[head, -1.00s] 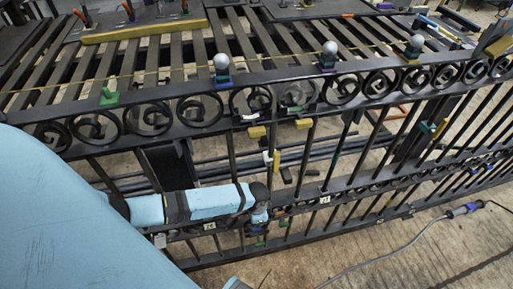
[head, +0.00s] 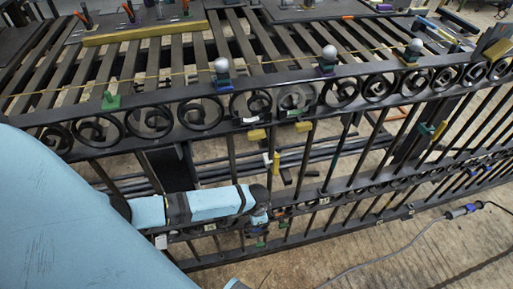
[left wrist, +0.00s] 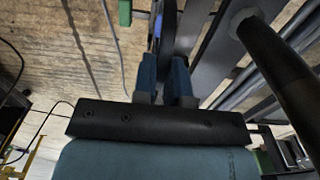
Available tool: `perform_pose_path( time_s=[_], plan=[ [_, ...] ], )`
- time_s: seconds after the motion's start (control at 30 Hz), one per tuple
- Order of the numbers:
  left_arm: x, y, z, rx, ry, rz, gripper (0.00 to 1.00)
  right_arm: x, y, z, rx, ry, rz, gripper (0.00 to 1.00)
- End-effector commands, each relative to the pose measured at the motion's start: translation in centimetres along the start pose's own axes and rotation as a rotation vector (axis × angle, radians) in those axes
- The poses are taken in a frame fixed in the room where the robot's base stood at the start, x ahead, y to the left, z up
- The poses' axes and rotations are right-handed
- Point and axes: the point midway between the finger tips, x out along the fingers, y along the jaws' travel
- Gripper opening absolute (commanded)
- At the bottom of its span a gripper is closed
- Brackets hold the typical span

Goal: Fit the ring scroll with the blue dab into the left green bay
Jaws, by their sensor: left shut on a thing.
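My left gripper (head: 262,216) is low in front of the gate's lower scroll band in the head view, and the piece in it is too small to make out there. In the left wrist view its two blue fingers (left wrist: 165,82) are shut on a dark, narrow piece with a blue mark (left wrist: 158,28), which fits the ring scroll with the blue dab. Its ring shape is not clear. A green block (left wrist: 125,12) shows left of it. I cannot tell which marks the left green bay. My right gripper is out of view.
The black gate has an upper scroll row (head: 202,110) and upright bars below it. Yellow blocks (head: 256,134) hang under the row. A slatted bench (head: 180,60) lies behind. A cable with a blue connector (head: 462,211) lies on the floor at right.

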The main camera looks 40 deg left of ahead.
Motion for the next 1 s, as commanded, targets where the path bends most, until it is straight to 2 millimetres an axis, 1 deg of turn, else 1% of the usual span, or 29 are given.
perform_pose_path(
  time_s=[0.53,1.0],
  plan=[
    [-0.12,-0.01,-0.04,0.000,0.001,0.000,0.00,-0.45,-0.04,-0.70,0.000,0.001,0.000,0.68],
    [0.01,-0.03,-0.02,0.000,0.001,0.000,0.00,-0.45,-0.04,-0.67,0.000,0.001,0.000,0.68]
  ],
)
